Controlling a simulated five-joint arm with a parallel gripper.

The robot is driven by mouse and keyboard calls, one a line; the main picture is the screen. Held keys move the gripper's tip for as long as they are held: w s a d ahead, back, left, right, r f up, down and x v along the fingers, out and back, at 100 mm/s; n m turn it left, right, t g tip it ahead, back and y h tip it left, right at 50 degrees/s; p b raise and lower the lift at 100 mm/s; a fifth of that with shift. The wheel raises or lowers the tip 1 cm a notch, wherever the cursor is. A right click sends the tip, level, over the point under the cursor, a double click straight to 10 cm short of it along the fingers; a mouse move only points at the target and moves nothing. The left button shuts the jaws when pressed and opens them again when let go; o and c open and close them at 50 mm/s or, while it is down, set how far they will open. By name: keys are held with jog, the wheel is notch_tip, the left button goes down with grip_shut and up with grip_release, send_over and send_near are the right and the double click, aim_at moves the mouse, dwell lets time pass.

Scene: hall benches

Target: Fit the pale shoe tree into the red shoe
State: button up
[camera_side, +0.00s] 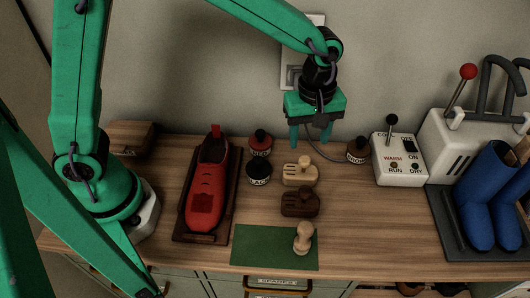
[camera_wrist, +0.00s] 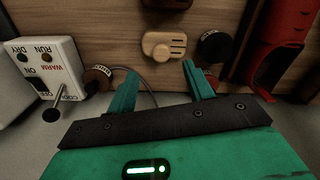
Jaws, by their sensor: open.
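The pale shoe tree (camera_side: 299,174) is a small light wooden block with slots and a raised knob. It lies on the bench right of the red shoe, and in the wrist view (camera_wrist: 164,46) it is just beyond my fingertips. The red shoe (camera_side: 207,187) rests in a dark wooden tray (camera_side: 234,190), its opening toward the wall; part of it shows in the wrist view (camera_wrist: 281,45). My gripper (camera_side: 311,141) is open and empty above the back of the bench, apart from the shoe tree. It also shows in the wrist view (camera_wrist: 161,73).
A dark shoe-tree-like block (camera_side: 299,203) lies in front. A pale knobbed piece (camera_side: 303,239) stands on a green mat (camera_side: 262,247). Lidded jars (camera_side: 259,173) stand left, another jar (camera_side: 358,151) right. A switch box (camera_side: 399,160) and blue boots (camera_side: 485,200) are further right.

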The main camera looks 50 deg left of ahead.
aim_at(305, 159)
jog(key=shift+f, duration=1.3)
jog(key=shift+f, duration=0.1)
jog(key=shift+s+f, duration=0.15)
jog(key=shift+f, duration=2.4)
grip_shut()
jog(key=shift+r, duration=0.1)
jog(key=shift+r, duration=5)
